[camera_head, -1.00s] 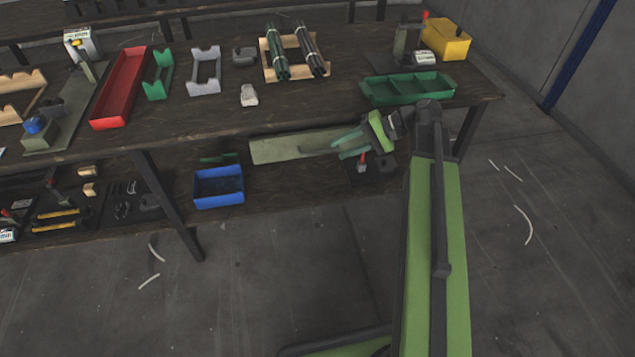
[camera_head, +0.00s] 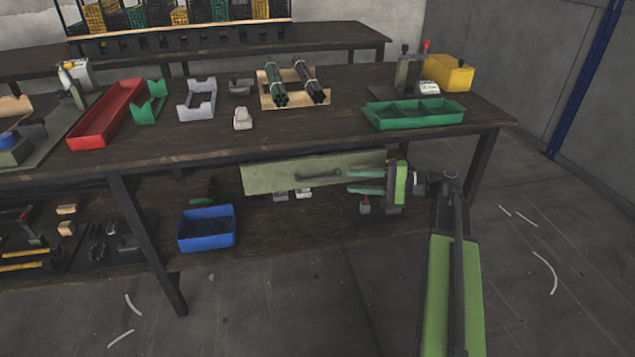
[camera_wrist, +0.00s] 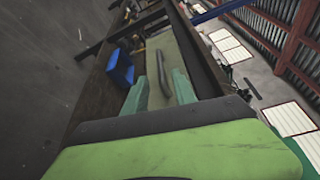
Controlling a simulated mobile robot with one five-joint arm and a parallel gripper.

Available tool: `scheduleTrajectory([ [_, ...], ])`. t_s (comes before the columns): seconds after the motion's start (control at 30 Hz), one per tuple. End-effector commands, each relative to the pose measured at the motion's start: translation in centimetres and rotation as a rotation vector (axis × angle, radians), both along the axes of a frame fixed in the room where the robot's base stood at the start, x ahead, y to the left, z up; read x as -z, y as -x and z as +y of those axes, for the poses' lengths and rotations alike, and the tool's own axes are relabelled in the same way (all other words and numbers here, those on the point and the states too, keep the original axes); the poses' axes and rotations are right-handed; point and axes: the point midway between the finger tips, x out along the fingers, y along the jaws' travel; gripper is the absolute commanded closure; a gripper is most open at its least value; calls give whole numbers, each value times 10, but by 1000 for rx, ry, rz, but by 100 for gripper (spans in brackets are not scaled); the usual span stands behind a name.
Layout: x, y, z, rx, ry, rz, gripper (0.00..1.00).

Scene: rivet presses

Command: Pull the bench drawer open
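The bench drawer (camera_head: 268,177) has a pale green front under the bench top, with a dark bar handle (camera_head: 318,174) on it. The drawer front looks flush or nearly flush under the bench edge. My gripper (camera_head: 350,181) is in front of the right part of the drawer, its two green fingers pointing left toward the handle, apart from it. The drawer front also shows in the wrist view (camera_wrist: 178,75).
A blue bin (camera_head: 207,230) stands on the lower shelf below the drawer. Small items, one with a red top (camera_head: 364,204), stand on the shelf near my gripper. The bench top (camera_head: 300,135) holds trays and stands. Floor in front is clear.

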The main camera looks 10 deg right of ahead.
Motion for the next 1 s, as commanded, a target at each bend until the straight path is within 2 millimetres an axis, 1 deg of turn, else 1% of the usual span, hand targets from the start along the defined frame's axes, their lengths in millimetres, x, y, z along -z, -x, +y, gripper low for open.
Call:
scheduleTrajectory([
  [0.03,2,-4,14,-4,0,0,67],
  [0.2,6,-20,54,-4,0,0,67],
  [0.3,8,-29,73,-3,0,1,67],
  [0.4,9,-36,89,-2,0,1,67],
  [0.5,9,-40,99,-1,0,1,67],
  [0.6,10,-42,103,-1,0,1,67],
  [0.83,9,-42,104,0,1,0,67],
  [0.87,9,-42,104,0,1,0,69],
  [1.0,9,-42,104,-1,1,0,87],
])
